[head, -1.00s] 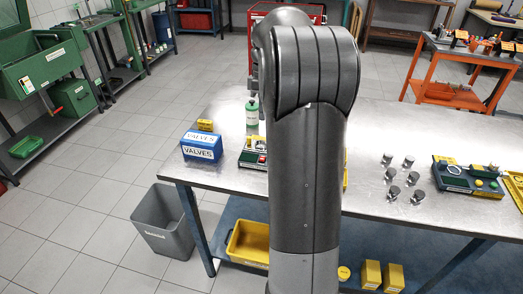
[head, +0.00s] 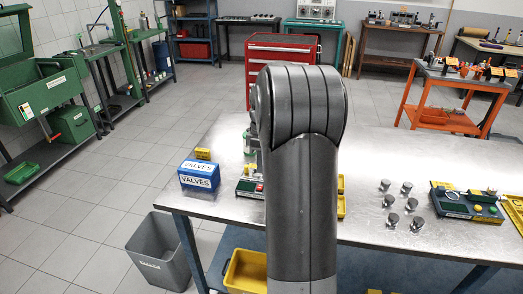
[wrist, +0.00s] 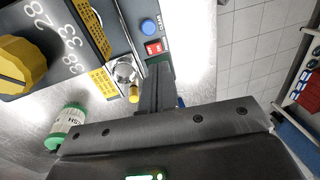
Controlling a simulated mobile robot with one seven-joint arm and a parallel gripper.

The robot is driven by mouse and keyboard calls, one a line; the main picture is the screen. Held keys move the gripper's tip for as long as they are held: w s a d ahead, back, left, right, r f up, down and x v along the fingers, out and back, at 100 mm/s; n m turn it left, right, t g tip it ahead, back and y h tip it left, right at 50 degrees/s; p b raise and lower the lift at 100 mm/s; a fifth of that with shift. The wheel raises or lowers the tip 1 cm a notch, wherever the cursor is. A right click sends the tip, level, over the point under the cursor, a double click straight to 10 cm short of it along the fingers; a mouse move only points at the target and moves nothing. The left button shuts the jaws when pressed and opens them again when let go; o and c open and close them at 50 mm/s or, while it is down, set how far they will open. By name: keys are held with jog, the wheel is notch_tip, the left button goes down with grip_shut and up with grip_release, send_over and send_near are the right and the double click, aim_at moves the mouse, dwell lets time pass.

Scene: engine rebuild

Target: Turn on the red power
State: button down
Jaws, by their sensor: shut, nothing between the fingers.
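The red power switch (wrist: 153,48) is a small red rocker with white marks, on a dark panel beside a round blue button (wrist: 148,26) in the wrist view. My gripper (wrist: 157,66) is shut and empty, its fingertips right by the switch; I cannot tell whether they touch it. In the head view the red switch (head: 259,188) shows as a small red patch on the device on the metal bench (head: 225,205). My arm hides much of that device and the gripper there.
The wrist view shows a large yellow dial (wrist: 18,65), a small yellow knob (wrist: 134,95) and a green-and-white bottle (wrist: 65,130) near the fingers. On the bench are a blue VALVES box (head: 199,176) and several metal pistons (head: 391,202). A grey bin (head: 158,255) stands below.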

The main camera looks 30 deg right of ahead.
aim_at(260, 188)
jog(key=f, duration=0.6)
jog(key=shift+s+a, duration=0.35)
